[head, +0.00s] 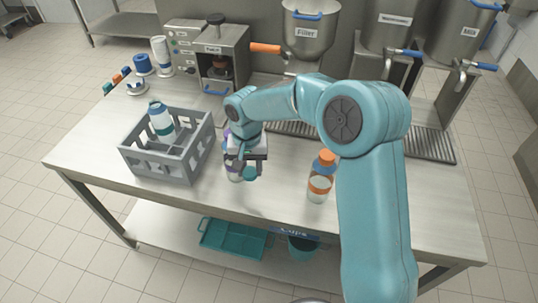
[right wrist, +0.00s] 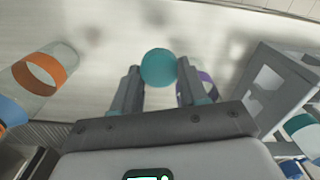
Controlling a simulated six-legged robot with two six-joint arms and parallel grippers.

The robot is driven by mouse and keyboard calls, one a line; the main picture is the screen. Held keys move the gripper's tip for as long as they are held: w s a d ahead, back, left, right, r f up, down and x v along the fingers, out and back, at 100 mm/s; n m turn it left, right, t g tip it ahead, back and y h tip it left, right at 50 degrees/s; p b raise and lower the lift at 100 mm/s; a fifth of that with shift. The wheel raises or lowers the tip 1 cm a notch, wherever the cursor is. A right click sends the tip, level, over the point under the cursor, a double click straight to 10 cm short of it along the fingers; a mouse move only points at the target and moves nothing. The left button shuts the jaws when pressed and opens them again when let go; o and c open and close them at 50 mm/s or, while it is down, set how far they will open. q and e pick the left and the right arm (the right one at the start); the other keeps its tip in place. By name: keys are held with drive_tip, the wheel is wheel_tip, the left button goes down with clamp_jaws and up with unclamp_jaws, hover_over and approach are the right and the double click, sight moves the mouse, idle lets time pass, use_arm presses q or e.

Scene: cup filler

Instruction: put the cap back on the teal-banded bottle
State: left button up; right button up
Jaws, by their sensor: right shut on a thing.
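The teal-banded bottle (head: 163,127) stands in a slot of the grey crate (head: 141,163) on the left of the table. Its mouth is too small to make out. My right gripper (head: 250,172) is over the middle of the table, right of the crate. It is shut on a round teal cap (right wrist: 159,68), which sits between the fingertips in the right wrist view and is apart from the bottle. A purple-banded bottle (head: 232,172) stands close by the gripper, partly hidden by it. My left gripper is not in view.
An orange-banded bottle (head: 320,178) stands right of the gripper, beside my right arm. Machines, including the filler (head: 308,35), line the back of the table. Small blue and white items stand at the back left. The front table strip is clear. A teal tray (head: 232,240) lies below.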

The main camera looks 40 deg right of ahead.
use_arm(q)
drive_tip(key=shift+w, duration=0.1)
use_arm(e)
drive_tip(key=s+a+n, duration=0.3)
drive_tip(key=a+n, duration=0.4)
drive_tip(key=a, duration=0.1)
drive_tip(key=shift+s+r, duration=0.15)
drive_tip(key=shift+r, duration=0.05)
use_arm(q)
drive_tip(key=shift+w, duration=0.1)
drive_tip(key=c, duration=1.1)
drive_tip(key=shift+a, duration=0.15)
use_arm(e)
drive_tip(key=shift+a, duration=0.15)
